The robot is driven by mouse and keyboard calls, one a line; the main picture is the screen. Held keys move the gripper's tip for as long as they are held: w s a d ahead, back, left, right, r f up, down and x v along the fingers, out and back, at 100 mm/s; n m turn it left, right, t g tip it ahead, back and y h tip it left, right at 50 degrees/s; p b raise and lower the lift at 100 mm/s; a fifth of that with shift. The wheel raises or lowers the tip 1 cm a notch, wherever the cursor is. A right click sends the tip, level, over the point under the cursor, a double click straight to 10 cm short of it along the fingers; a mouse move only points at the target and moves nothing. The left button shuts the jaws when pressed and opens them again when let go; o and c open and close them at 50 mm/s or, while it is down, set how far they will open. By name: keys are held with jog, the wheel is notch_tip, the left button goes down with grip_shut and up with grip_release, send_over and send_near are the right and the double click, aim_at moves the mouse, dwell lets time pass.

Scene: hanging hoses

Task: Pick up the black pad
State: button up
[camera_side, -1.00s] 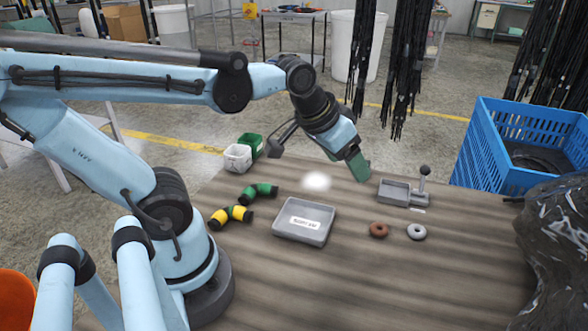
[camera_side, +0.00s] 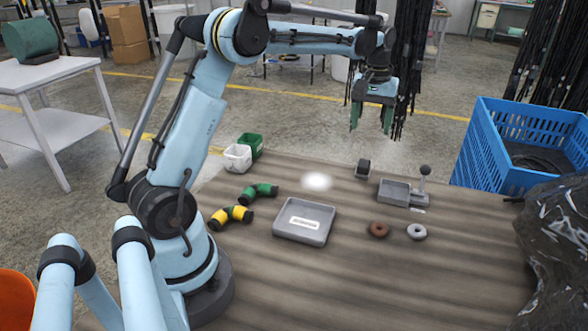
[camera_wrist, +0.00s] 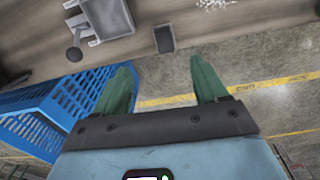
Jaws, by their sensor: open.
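The black pad (camera_side: 363,168) is a small dark block on the table near its far edge, just left of the grey tray with the ball-topped lever. In the wrist view the pad (camera_wrist: 164,39) lies ahead of the gap between my fingers, apart from them. My gripper (camera_side: 371,122) is high above the far edge of the table, with its green fingers pointing down, open and empty. Both fingers also show spread apart in the wrist view (camera_wrist: 165,76).
The grey lever tray (camera_side: 397,192) is right of the pad. A brown ring (camera_side: 378,230), a grey ring (camera_side: 417,232) and a labelled grey tray (camera_side: 305,222) are nearer. A blue crate (camera_side: 480,155) stands at right. Black hoses (camera_side: 412,60) hang behind my gripper.

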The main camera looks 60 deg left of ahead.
aim_at(364, 163)
jog(key=shift+n+g, duration=0.3)
jog(key=f, duration=0.4)
jog(key=a+f, duration=0.1)
jog(key=f, duration=0.4)
jog(key=w+f, duration=0.1)
jog(key=f, duration=0.3)
jog(key=shift+a+f, duration=0.2)
jog(key=shift+f, duration=0.2)
jog(key=c, duration=1.1)
